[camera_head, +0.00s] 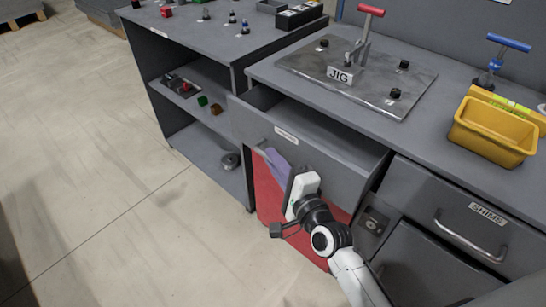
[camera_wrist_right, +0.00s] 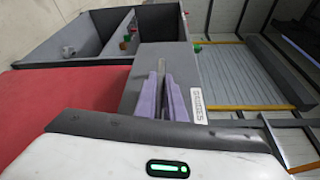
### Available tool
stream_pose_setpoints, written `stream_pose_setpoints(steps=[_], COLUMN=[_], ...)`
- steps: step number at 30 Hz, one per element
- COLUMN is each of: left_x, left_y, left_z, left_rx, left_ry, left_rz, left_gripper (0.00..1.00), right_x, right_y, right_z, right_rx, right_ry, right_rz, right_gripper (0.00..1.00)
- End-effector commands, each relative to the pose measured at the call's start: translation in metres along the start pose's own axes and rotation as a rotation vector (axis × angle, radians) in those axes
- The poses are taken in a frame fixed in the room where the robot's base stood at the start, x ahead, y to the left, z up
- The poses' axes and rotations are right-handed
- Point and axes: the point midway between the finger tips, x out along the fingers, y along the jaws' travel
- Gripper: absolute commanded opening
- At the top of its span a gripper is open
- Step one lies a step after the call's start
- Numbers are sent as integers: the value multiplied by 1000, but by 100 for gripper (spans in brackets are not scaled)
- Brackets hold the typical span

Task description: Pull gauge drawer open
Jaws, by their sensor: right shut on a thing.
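The gauge drawer (camera_head: 325,150) is a grey drawer under the left part of the jig bench. In the head view it stands out from the bench, with a gap behind its front and part of its dark inside showing. A small white label (camera_head: 286,133) is on its front, and shows in the right wrist view (camera_wrist_right: 198,105). My right gripper (camera_head: 268,156) has its purple fingers at the drawer front, shut on the drawer's handle, which they mostly hide. The fingers also show in the right wrist view (camera_wrist_right: 164,92). My left gripper is out of view.
A red panel (camera_head: 268,195) is below the drawer. The SHIMS drawer (camera_head: 455,215) is shut at the right. On the bench are the JIG plate (camera_head: 310,65) with a red-handled clamp and a yellow bin (camera_head: 490,140). An open shelf unit (camera_head: 205,125) stands left; floor in front is clear.

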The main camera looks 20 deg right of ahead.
Motion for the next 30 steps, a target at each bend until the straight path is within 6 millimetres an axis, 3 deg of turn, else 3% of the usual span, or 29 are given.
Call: stream_pose_setpoints(steps=[8,9,12,23,30], left_x=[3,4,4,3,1], left_y=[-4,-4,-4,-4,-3], left_z=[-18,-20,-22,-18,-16], left_rx=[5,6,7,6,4], left_ry=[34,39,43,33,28], left_rz=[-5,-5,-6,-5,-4], left_gripper=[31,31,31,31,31], right_x=[-1,0,0,-5,-46], right_y=[-1,-1,-1,0,1], right_z=[-4,-4,-3,-2,-2], right_rx=[-4,-4,-4,-4,-4], right_ry=[8,8,6,4,5], right_rz=[-5,-4,-4,-2,1], right_gripper=[0,13,28,28,28])
